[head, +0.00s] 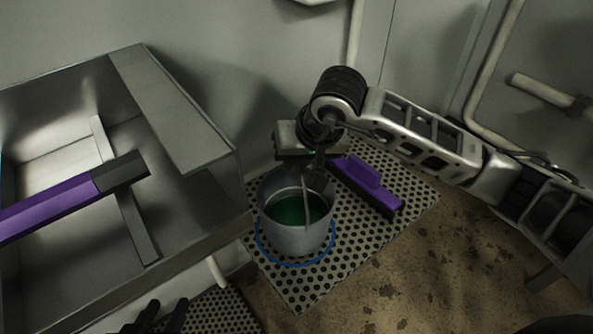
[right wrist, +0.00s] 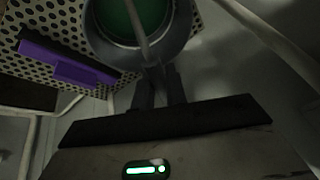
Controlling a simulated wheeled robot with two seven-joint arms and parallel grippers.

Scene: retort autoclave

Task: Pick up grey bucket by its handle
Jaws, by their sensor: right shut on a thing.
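The grey bucket (head: 291,240) stands upright on the perforated mat, with green inside it. Its thin handle (head: 306,205) is raised and rises from the bucket to my right gripper (head: 314,172). In the right wrist view the fingers (right wrist: 159,82) meet the handle (right wrist: 141,38) beside the bucket rim (right wrist: 180,35). The exact contact is dark and partly hidden. My left gripper (head: 164,318) shows at the bottom edge, its dark fingers apart and empty, well away from the bucket.
A blue ring (head: 262,250) surrounds the bucket's base on the perforated mat (head: 347,240). A purple and black tool (head: 365,182) lies right of the bucket. A metal basin (head: 190,245) with a purple-handled bar (head: 60,208) across it stands left. Stained floor (head: 400,275) is clear at right.

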